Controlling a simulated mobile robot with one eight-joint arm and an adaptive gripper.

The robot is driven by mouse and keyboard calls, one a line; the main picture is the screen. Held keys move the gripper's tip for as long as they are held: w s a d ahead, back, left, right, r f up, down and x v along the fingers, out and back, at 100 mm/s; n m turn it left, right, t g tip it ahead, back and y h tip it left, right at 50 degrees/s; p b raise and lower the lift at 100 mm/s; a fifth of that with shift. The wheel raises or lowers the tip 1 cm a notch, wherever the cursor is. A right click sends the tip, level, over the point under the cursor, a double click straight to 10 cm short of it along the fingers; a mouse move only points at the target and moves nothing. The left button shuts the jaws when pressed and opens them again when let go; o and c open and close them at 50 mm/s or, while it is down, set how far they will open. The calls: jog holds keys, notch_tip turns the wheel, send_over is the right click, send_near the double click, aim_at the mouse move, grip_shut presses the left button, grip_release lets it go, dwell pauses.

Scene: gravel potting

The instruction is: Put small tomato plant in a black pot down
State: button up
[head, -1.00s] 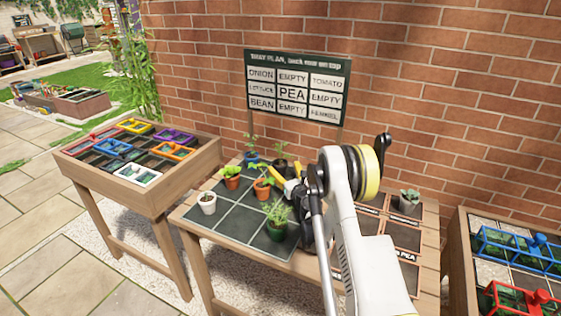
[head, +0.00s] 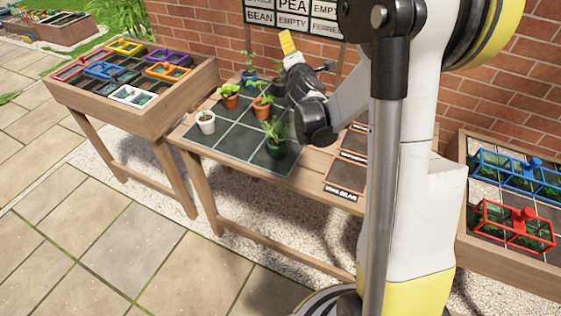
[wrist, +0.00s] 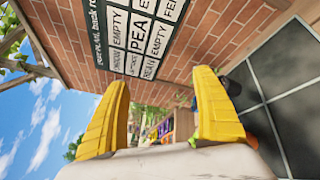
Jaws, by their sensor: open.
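A small plant in a black pot (head: 279,86) stands at the back of the dark gridded mat (head: 236,142), partly hidden behind my gripper. My gripper (head: 287,42) is raised above the back of the table, its yellow fingers pointing up toward the sign. In the wrist view my gripper (wrist: 162,80) has its two yellow fingers apart with nothing between them. Part of a dark pot (wrist: 236,86) shows beside the right finger there; I cannot tell which pot it is.
On the mat are a blue pot (head: 249,76), two terracotta pots (head: 229,101) (head: 262,110), a white pot (head: 206,126) and a dark green pot (head: 276,149). A sign (head: 292,16) stands behind. A wooden planter table (head: 135,92) is left; a crate with coloured frames (head: 517,195) is right.

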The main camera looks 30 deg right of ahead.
jog(key=s+a+r+m+g+y, duration=0.1)
jog(key=s+a+m+g, duration=0.1)
jog(key=s+a+m, duration=0.35)
jog(key=s+a+r+m+g, duration=0.25)
jog(key=s+m, duration=0.35)
jog(key=s, duration=0.3)
jog(key=s+a+f+m+g+y, duration=0.2)
jog(key=s+a+f+m, duration=0.2)
jog(key=s+a, duration=0.3)
jog(key=s+a+f+m+g+y, duration=0.2)
jog(key=s+a, duration=0.4)
jog(key=s, duration=0.7)
notch_tip(320, 180, down, 2)
jog(key=shift+s+a+f+m+y, duration=0.15)
jog(key=shift+a+m+y, duration=0.25)
jog(key=shift+m+y, duration=0.4)
